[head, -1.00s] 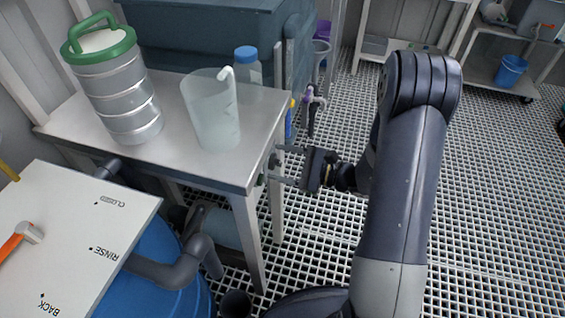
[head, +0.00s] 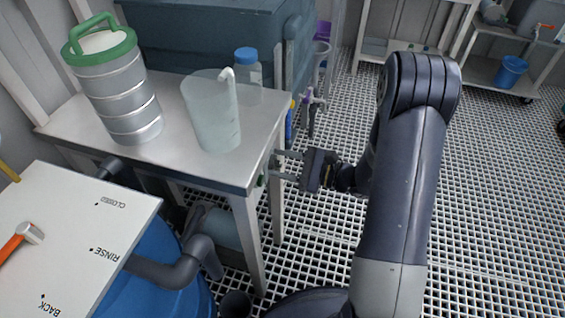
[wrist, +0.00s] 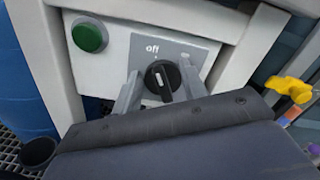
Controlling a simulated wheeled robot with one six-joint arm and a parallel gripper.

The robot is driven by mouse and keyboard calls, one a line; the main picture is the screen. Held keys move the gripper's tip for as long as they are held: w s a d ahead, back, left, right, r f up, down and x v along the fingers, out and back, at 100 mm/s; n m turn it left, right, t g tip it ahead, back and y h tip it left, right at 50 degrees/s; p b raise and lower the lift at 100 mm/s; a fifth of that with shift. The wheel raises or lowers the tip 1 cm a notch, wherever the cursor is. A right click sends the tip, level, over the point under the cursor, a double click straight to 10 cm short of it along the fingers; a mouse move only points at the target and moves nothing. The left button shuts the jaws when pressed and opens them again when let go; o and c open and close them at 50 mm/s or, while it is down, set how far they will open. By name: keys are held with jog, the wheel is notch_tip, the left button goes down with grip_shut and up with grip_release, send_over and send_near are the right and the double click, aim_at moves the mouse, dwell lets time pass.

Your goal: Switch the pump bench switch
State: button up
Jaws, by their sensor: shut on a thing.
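The pump bench switch is a round black rotary knob (wrist: 162,80) with a pale pointer line, on a grey plate (wrist: 168,46) marked "off" above it. In the wrist view the pointer is near upright, toward the "off" mark. My gripper (wrist: 160,90) has one finger on each side of the knob and is shut on it. In the head view my gripper (head: 276,166) reaches the right side of the metal bench (head: 160,145); the knob itself is hidden there.
A round green button (wrist: 89,37) is left of the knob. A yellow valve handle (wrist: 291,89) is at right. On the bench stand a ribbed container with a green lid (head: 112,85), a clear jug (head: 212,115) and a blue-capped bottle (head: 248,72). Open grating floor (head: 500,190) lies right.

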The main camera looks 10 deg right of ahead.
jog(key=m+p, duration=0.1)
jog(key=m, duration=0.1)
jog(key=m+p, duration=0.1)
jog(key=p, duration=0.1)
jog(key=m+p, duration=0.1)
jog(key=m, duration=0.1)
jog(key=shift+w+d+r+m, duration=0.1)
jog(key=shift+w+r+m, duration=0.15)
jog(key=shift+m, duration=0.05)
jog(key=m+p, duration=0.2)
jog(key=m, duration=0.1)
jog(key=shift+w+f+p, duration=0.1)
jog(key=shift+w+p, duration=0.1)
jog(key=shift+p, duration=0.2)
jog(key=shift+w+d+f+m+p, duration=0.1)
jog(key=shift+m+p, duration=0.3)
jog(key=shift+m, duration=0.4)
jog(key=shift+f+m+p, duration=0.1)
jog(key=shift+m+p, duration=0.25)
jog(key=shift+m, duration=0.45)
jog(key=o, duration=1)
jog(key=shift+c, duration=0.2)
